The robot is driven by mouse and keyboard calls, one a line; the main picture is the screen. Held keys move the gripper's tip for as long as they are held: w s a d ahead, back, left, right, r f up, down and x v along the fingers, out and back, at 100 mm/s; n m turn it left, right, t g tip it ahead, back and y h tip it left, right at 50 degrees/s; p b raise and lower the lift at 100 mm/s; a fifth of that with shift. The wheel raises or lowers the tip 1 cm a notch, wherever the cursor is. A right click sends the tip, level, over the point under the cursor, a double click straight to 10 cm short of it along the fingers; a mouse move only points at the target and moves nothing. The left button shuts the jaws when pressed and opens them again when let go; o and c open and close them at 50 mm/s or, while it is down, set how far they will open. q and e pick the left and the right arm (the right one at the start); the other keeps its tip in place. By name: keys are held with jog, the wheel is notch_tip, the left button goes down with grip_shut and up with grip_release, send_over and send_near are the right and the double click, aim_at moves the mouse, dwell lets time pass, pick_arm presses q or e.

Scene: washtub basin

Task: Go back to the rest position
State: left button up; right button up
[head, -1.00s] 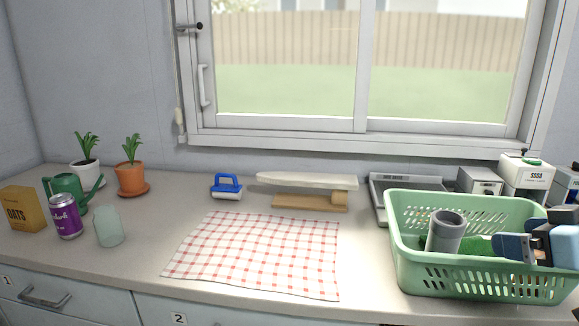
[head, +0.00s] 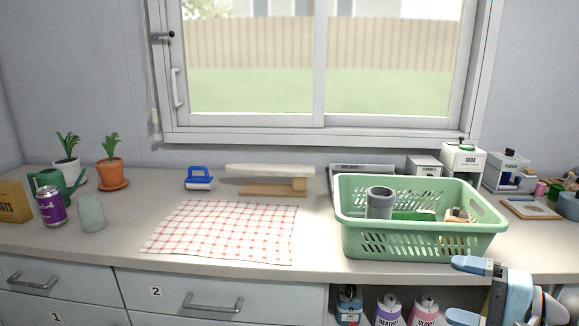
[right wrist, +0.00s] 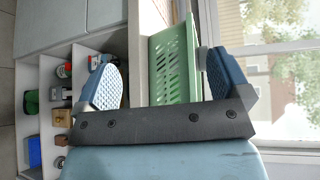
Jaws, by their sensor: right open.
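My right gripper (head: 462,290) is at the lower right of the head view, in front of the counter's front edge and below the green basket. Its two blue fingers are apart with nothing between them. The right wrist view also shows the open right gripper (right wrist: 158,82), with the green basket (right wrist: 175,62) beyond the fingers. In the head view the green basket (head: 420,242) stands on the counter and holds a grey cylinder (head: 379,203) and some small items. My left gripper is not in view.
A red-checked cloth (head: 225,230) lies flat mid-counter. A purple can (head: 50,206), a glass (head: 91,213) and a green watering can (head: 58,186) stand at left. Open shelves with bottles (head: 388,308) lie under the counter near my right gripper. Drawers (head: 200,290) are shut.

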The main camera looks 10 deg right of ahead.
jog(key=s+a+f+n+t+h, duration=0.3)
jog(key=f+n, duration=0.5)
jog(key=n, duration=0.9)
jog(key=a+f+n+t+h, duration=0.1)
jog(key=f+n+t+h, duration=0.25)
jog(key=f+n, duration=0.85)
jog(key=s+a+f+m+g, duration=0.3)
jog(key=s+a+f+m, duration=0.15)
jog(key=a+m, duration=0.3)
jog(key=s+a+f+m+g, duration=0.4)
jog(key=a+f+m, duration=0.2)
jog(key=a+m, duration=0.15)
pick_arm(q)
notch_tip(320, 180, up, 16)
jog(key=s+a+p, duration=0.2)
jog(key=p, duration=2.4)
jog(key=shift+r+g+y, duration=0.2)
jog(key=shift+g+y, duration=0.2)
pick_arm(e)
jog(key=d+r, duration=0.2)
jog(key=r, duration=0.6)
jog(key=d+r+h, duration=0.1)
jog(key=r, duration=0.8)
jog(key=shift+s+d+r, duration=0.15)
jog(key=shift+s+d, duration=0.2)
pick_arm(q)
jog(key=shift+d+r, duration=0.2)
pick_arm(e)
jog(key=shift+h, duration=0.25)
